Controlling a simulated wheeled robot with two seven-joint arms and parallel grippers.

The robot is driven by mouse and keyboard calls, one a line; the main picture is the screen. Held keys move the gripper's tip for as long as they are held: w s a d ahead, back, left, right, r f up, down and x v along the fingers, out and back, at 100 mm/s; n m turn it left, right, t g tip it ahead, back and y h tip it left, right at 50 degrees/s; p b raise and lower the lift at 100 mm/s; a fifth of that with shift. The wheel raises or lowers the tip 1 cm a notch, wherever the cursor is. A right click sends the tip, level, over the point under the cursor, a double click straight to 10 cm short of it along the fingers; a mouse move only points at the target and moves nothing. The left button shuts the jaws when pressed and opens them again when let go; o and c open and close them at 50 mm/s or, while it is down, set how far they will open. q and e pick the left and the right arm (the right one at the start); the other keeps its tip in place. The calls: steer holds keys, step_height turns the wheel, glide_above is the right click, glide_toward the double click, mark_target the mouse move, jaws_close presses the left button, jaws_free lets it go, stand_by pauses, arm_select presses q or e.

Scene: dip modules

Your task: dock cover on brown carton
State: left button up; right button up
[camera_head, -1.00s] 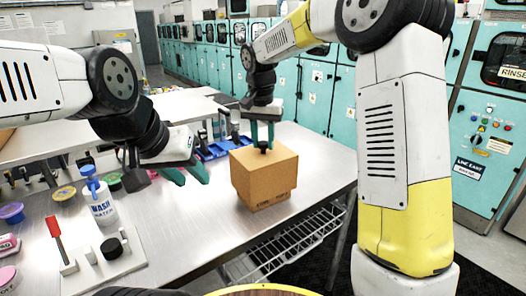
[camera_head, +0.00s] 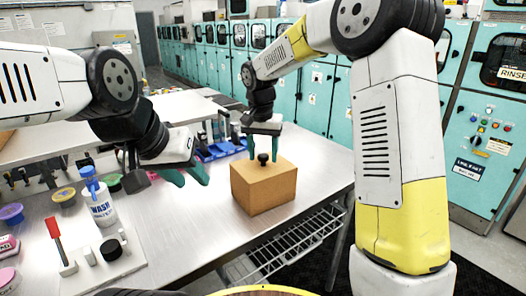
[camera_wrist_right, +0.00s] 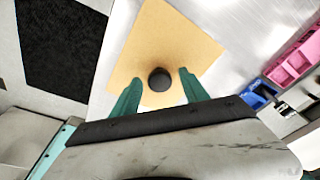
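The brown carton (camera_head: 263,193) stands upright on the steel table, with the flat brown cover (camera_head: 252,168) lying on its top. A dark knob (camera_head: 263,158) stands up from the cover. In the right wrist view the cover (camera_wrist_right: 180,45) shows from above with the knob (camera_wrist_right: 159,79) near its front part. My right gripper (camera_head: 263,160) is open above the carton, its green fingers apart on either side of the knob; it also shows in the right wrist view (camera_wrist_right: 157,83). My left gripper (camera_head: 192,178) is open and empty, left of the carton.
A white wash bottle (camera_head: 98,203), a white stand with a red-handled tool (camera_head: 56,240) and several small coloured pots are on the left of the steel table (camera_head: 185,225). Blue bins (camera_head: 220,150) stand behind the carton. The table's right edge is close to the carton.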

steer(key=shift+r, duration=0.1)
step_height(320, 180, up, 12)
steer(key=s, duration=0.2)
steer(key=s+d+r+n+t+y, duration=0.1)
steer(key=s+d+r+n, duration=0.15)
steer(key=s+d, duration=0.7)
steer(key=s+d+f+t, duration=0.1)
steer(key=s+d+f, duration=0.1)
steer(key=s, duration=0.5)
steer(key=s+d+f+t+y, duration=0.1)
steer(key=s+d+f+t, duration=0.1)
steer(key=s, duration=0.6)
steer(key=shift+d+f+n+y, duration=0.3)
steer(key=shift+d+f+n, duration=0.05)
steer(key=shift+f, duration=0.45)
steer(key=shift+c, duration=0.4)
